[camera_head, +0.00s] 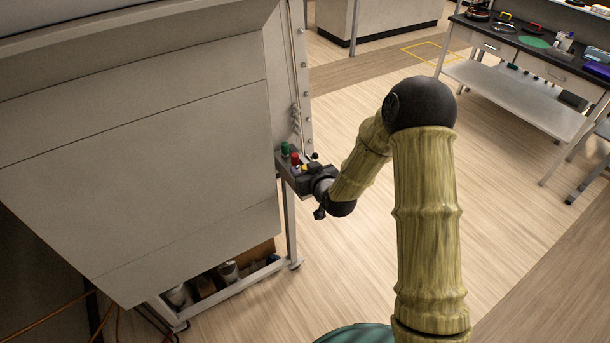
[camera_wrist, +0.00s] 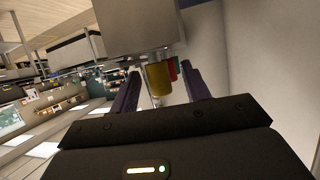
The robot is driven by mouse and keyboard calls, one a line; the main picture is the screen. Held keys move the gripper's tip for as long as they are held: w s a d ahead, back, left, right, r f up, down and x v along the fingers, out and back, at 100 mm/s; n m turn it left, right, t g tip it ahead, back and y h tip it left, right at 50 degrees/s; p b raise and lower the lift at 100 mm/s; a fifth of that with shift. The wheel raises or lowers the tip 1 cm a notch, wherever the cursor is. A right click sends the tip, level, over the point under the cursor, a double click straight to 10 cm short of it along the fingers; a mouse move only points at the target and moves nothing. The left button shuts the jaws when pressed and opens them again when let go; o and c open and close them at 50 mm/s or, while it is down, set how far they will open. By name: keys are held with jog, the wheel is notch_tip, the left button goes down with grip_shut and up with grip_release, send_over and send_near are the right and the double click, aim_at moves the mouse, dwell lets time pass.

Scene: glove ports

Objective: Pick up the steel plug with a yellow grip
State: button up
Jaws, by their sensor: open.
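The plug with the yellow grip (camera_wrist: 158,80) shows in the wrist view between the two purple-grey fingers of my gripper (camera_wrist: 160,84). The fingers stand apart, one on each side of it, with a visible gap to the left finger. In the head view the yellow grip (camera_head: 304,168) is a small patch beside the dark end of my gripper (camera_head: 309,170), at a narrow ledge on the cabinet's side. The gripper partly hides it there. Whether a finger touches the plug is too small to tell.
A red-topped plug (camera_head: 295,158) and a green-topped plug (camera_head: 284,148) stand close by in a row. The large grey cabinet (camera_head: 150,150) fills the left. A shelf below holds containers (camera_head: 228,272). A workbench (camera_head: 530,55) stands far right; open floor lies between.

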aim_at(305, 167)
grip_shut()
notch_tip(305, 167, up, 10)
jog(key=shift+r+b, duration=0.1)
jog(key=shift+b, duration=1.05)
